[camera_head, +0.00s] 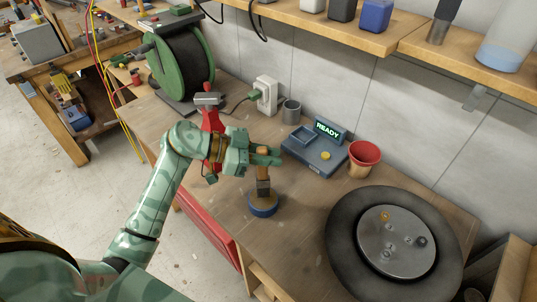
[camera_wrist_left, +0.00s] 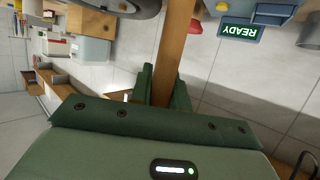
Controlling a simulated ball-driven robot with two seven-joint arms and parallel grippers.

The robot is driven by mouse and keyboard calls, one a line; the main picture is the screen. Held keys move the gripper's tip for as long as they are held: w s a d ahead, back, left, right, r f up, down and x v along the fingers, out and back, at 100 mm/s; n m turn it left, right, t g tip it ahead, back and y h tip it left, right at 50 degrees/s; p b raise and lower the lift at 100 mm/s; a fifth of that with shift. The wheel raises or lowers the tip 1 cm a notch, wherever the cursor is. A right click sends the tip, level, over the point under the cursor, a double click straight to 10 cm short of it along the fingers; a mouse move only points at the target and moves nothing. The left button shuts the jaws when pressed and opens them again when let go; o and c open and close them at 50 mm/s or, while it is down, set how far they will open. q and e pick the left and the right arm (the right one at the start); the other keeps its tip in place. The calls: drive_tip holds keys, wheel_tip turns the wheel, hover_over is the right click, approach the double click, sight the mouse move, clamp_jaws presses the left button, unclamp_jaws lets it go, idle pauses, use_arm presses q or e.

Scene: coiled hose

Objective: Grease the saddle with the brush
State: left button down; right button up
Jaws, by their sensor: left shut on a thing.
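My left gripper (camera_head: 262,156) is shut on the upright wooden handle of a brush (camera_head: 263,186) above the workbench. The brush's lower end is at a round blue tin (camera_head: 263,207); I cannot tell whether it touches the contents. In the left wrist view the brown handle (camera_wrist_left: 176,45) stands between the fingers of my left gripper (camera_wrist_left: 165,85). I cannot make out a saddle for certain in either view. My right gripper is not in view.
A black tyred wheel (camera_head: 346,245) lies at the bench's right. Behind the gripper are a blue device (camera_head: 318,163) reading READY, a red-rimmed pot (camera_head: 364,158) and a grey cup (camera_head: 291,111).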

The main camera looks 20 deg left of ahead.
use_arm(q)
drive_tip(key=shift+f, duration=0.5)
idle(0.5)
drive_tip(key=shift+f+p, duration=0.15)
drive_tip(key=shift+p, duration=0.35)
idle(1.9)
wheel_tip(320, 180, up, 2)
drive_tip(key=p, duration=0.2)
drive_tip(key=shift+p, duration=0.35)
wheel_tip(320, 180, up, 5)
drive_tip(key=p, duration=0.6)
drive_tip(key=shift+p, duration=0.3)
